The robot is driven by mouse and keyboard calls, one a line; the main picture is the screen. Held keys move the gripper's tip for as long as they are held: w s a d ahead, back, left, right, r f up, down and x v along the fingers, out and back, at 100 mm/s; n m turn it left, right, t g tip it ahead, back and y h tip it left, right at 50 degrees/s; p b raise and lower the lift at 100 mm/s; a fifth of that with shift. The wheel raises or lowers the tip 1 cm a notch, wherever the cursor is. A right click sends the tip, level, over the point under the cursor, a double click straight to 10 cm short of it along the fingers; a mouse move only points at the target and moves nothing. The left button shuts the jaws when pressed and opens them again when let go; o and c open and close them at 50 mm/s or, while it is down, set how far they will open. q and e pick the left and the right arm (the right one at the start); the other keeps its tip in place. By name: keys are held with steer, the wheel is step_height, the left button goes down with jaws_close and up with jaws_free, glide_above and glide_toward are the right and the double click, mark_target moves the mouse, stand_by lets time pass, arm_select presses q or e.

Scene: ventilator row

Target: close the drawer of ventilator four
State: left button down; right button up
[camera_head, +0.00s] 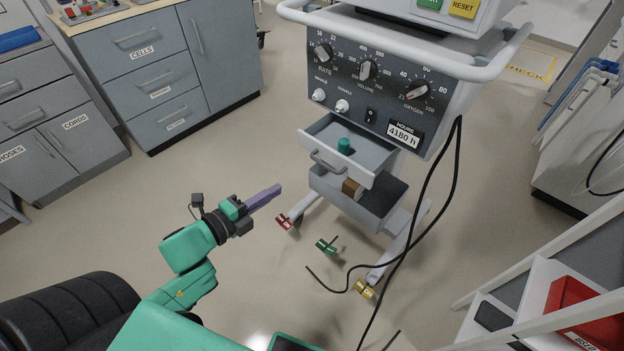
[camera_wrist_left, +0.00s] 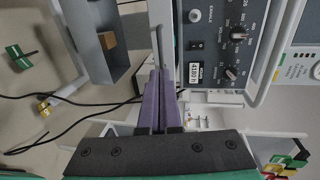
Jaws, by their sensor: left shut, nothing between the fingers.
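The ventilator (camera_head: 385,85) is a grey wheeled unit with knobs and an hours label; I see no number four on it. Its drawer (camera_head: 376,178) stands pulled out below the panel, with a bar handle (camera_head: 328,162) on its front and a teal cylinder (camera_head: 344,146) inside. My left gripper (camera_head: 279,189) has purple fingers that are shut and empty. It is left of the drawer front and apart from it in the head view. The fingers also show in the left wrist view (camera_wrist_left: 159,80), with the control panel to their right. My right gripper is not in view.
Below the drawer is an open tray (camera_head: 335,190) with a brown block (camera_head: 352,188). Black cables (camera_head: 452,180) hang at the ventilator's right and run over the floor. Grey cabinets (camera_head: 150,70) stand at the left, a white shelf (camera_head: 535,283) at the right.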

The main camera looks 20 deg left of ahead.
arm_select(q)
steer(key=x, duration=1.4)
steer(key=shift+a, duration=0.15)
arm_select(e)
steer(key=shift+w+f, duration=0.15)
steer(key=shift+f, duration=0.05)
